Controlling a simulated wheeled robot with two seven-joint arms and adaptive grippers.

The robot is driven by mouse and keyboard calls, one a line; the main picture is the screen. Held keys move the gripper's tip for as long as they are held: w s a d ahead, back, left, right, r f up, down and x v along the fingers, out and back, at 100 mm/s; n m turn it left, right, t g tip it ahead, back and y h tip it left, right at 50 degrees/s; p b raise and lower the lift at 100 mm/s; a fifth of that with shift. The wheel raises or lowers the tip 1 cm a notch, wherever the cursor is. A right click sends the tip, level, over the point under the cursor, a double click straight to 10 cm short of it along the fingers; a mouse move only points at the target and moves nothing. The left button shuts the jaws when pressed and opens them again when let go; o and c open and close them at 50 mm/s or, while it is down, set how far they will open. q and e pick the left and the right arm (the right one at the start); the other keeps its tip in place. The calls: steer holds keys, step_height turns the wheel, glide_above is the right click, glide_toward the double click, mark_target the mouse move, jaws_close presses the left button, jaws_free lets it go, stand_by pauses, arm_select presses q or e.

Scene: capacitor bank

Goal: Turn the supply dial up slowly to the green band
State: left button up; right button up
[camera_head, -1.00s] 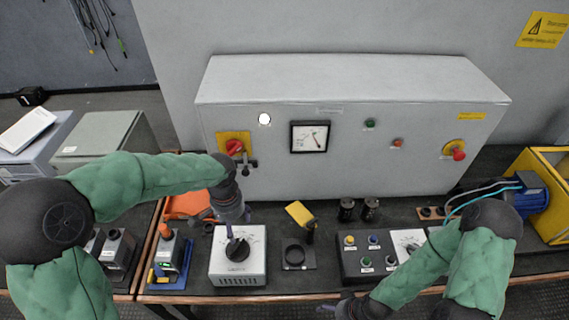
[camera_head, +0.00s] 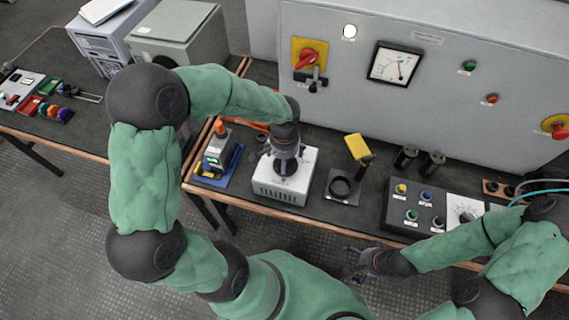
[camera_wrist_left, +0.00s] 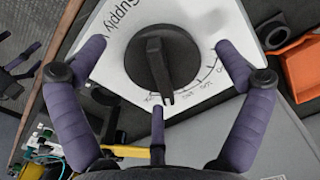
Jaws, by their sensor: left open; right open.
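The supply box (camera_head: 279,190) is white and sits near the table's front edge. Its black dial (camera_wrist_left: 165,62) shows large in the left wrist view, with the word Supply and a printed scale around it. The dial's pointer faces the bottom of that view. My left gripper (camera_head: 284,164) is above the box, with its purple fingers spread open around the dial, apparently not closed on it. In the head view the gripper mostly hides the dial. The panel meter (camera_head: 393,65) has a white face with a needle; its bands are too small to read. My right gripper (camera_head: 357,262) is open and empty, in front of the table edge.
A device with an orange top (camera_head: 218,150) stands left of the supply box. A button box (camera_head: 413,207) is further right. The red panel switch (camera_head: 307,58) is behind.

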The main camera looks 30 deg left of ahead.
arm_select(q)
steer(key=shift+f, duration=0.5)
steer(key=shift+d, duration=0.1)
steer(key=c, duration=1.1)
steer(key=shift+s, duration=0.1)
